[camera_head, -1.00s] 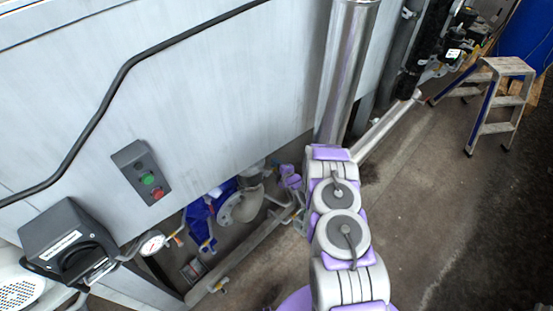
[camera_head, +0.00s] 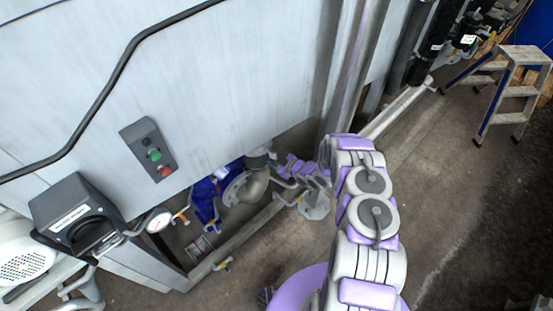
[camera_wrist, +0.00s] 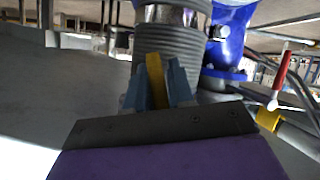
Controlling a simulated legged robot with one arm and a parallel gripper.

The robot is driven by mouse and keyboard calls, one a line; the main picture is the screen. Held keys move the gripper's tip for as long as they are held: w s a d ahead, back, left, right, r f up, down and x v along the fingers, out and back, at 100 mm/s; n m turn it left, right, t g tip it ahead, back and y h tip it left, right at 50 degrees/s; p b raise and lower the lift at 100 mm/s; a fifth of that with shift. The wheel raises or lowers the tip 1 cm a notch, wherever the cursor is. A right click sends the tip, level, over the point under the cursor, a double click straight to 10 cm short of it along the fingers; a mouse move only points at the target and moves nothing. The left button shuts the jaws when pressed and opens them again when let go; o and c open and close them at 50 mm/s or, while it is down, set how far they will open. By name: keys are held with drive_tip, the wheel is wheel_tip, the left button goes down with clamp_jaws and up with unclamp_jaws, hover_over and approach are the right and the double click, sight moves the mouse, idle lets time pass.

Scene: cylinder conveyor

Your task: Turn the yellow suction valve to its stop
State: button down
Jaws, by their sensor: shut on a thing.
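The yellow suction valve's handle (camera_wrist: 155,77) stands between my gripper's two blue-grey fingers (camera_wrist: 157,85) in the wrist view. My gripper is shut on this handle, in front of a ribbed grey hose or pipe (camera_wrist: 165,45). The valve body is hidden behind the fingers and the dark gripper plate. In the head view, the purple and grey end of my arm reaches low beside the grey pipe elbow (camera_head: 254,186), under the wall panel. The fingers and the held handle are too small to make out there.
A blue pump (camera_head: 207,203) sits left of the elbow. A red lever (camera_wrist: 282,72) and a yellow fitting (camera_wrist: 268,118) stand at right in the wrist view. A control box (camera_head: 148,150) and a gauge (camera_head: 159,222) are at left. A step ladder (camera_head: 510,90) stands far right on open floor.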

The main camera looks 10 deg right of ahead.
drive_tip(key=shift+s+a+f+m+g+y+b, duration=0.4)
drive_tip(key=shift+s+a+m+y+b, duration=0.15)
drive_tip(key=shift+m, duration=0.15)
drive_tip(key=c, duration=1.1)
unclamp_jaws()
drive_tip(key=shift+r, duration=0.2)
drive_tip(key=p+v, duration=0.3)
drive_tip(key=v, duration=1.4)
drive_tip(key=shift+d, duration=0.2)
drive_tip(key=shift+c, duration=0.2)
